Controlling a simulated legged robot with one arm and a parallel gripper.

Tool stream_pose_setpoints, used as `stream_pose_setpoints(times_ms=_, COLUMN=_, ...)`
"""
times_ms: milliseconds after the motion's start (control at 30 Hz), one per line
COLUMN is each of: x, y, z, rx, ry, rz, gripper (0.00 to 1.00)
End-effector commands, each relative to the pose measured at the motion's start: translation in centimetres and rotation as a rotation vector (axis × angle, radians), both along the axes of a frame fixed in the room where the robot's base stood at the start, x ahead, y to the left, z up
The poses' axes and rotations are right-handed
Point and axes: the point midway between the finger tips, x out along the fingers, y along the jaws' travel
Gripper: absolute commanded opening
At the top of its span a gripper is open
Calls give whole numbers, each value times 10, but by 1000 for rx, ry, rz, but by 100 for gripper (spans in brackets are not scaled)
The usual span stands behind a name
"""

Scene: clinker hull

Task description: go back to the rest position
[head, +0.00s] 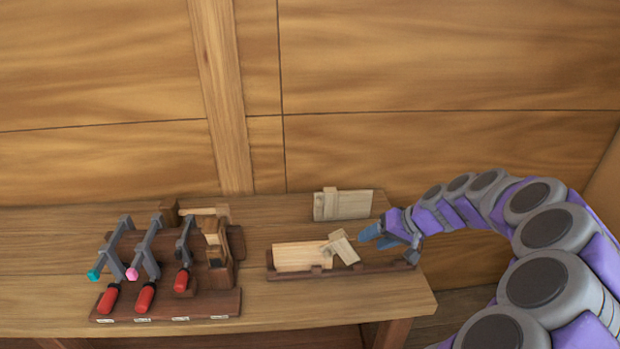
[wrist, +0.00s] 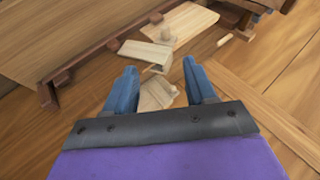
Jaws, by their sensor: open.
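My gripper (head: 374,238) is at the right end of the bench, just right of a small wooden block (head: 342,247) at the long dark tray. In the wrist view my gripper (wrist: 160,80) is open, with its two blue fingers apart. A pale wooden piece (wrist: 157,95) shows between and below the fingers; I cannot tell whether they touch it. My purple and grey arm curves in from the right side of the head view.
The dark tray (head: 390,267) holds a pale board (head: 302,256). Another board (head: 343,205) stands behind it. A clamp rack (head: 215,302) with red-handled clamps (head: 145,297) is at the left. The bench (head: 330,301) is bare in front of the tray. A plank wall (head: 400,150) rises behind.

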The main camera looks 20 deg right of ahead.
Motion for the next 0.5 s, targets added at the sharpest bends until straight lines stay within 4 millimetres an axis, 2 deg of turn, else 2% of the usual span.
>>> stream_pose_setpoints(times_ms=133, x=0, y=5, z=2, rx=-1, ry=3, rz=10, gripper=56)
stream_pose_setpoints(times_ms=233, x=-3, y=31, z=11, rx=-9, ry=19, rz=58, gripper=56)
stream_pose_setpoints(times_ms=367, x=-18, y=94, z=28, rx=-40, ry=73, rz=172, gripper=56)
stream_pose_setpoints(times_ms=400, x=-27, y=116, z=33, rx=-54, ry=97, rz=213, gripper=56)
stream_pose_setpoints(times_ms=500, x=-57, y=164, z=41, rx=-97, ry=165, rz=301, gripper=56)
